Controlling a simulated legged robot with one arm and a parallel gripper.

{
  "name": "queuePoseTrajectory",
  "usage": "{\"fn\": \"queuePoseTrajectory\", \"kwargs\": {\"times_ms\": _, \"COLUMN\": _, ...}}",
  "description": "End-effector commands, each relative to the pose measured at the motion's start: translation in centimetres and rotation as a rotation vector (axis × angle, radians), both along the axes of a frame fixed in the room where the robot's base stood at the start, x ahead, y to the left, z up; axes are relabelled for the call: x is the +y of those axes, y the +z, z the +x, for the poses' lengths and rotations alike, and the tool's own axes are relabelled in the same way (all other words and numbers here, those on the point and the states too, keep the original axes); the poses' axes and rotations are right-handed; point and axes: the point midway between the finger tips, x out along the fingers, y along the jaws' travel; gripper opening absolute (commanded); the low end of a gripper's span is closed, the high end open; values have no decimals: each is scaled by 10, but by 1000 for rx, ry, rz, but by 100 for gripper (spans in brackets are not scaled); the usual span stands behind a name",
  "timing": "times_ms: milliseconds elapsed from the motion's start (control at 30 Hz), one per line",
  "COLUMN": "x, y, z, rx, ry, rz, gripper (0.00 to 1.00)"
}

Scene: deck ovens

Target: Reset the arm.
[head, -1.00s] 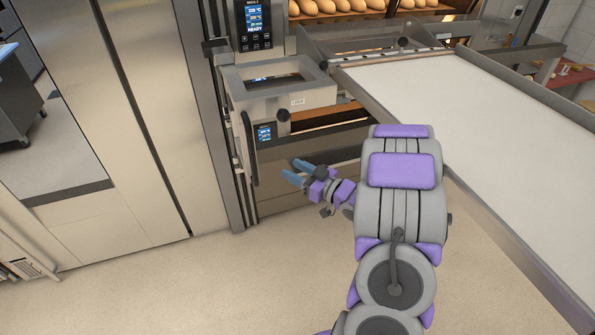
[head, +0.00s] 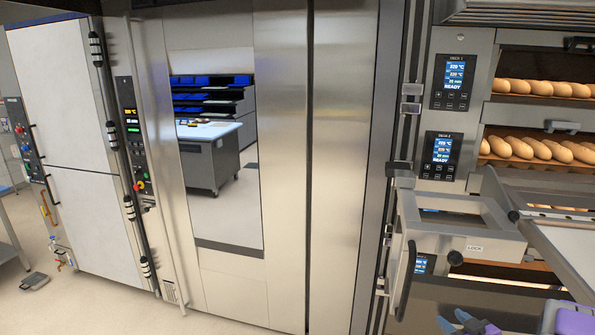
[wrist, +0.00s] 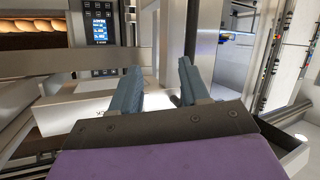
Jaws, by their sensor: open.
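My gripper (wrist: 155,90) shows in the wrist view with its two blue-grey fingers apart and nothing between them. Part of my purple arm is at the bottom right corner. The gripper looks close to the open oven door (head: 450,240) marked LOCK, but I cannot tell whether it touches anything.
Loaves (head: 540,150) lie in the lit decks at the right. A white loading belt (head: 565,238) juts out at the right edge. A tall steel cabinet (head: 340,180) stands left of the ovens. Open floor (head: 100,300) shows at the lower left.

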Motion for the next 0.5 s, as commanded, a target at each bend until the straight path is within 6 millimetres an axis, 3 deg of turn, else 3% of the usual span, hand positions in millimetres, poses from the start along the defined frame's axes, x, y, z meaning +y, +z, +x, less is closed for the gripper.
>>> {"fn": "queuePoseTrajectory", "kwargs": {"times_ms": 133, "x": -4, "y": 7, "z": 1, "rx": 142, "ry": -121, "rz": -123, "gripper": 46}}
{"fn": "queuePoseTrajectory", "kwargs": {"times_ms": 267, "x": -5, "y": 15, "z": -12, "rx": 268, "ry": -236, "rz": -187, "gripper": 46}}
{"fn": "queuePoseTrajectory", "kwargs": {"times_ms": 500, "x": 22, "y": 27, "z": -64, "rx": 509, "ry": -415, "rz": -205, "gripper": 46}}
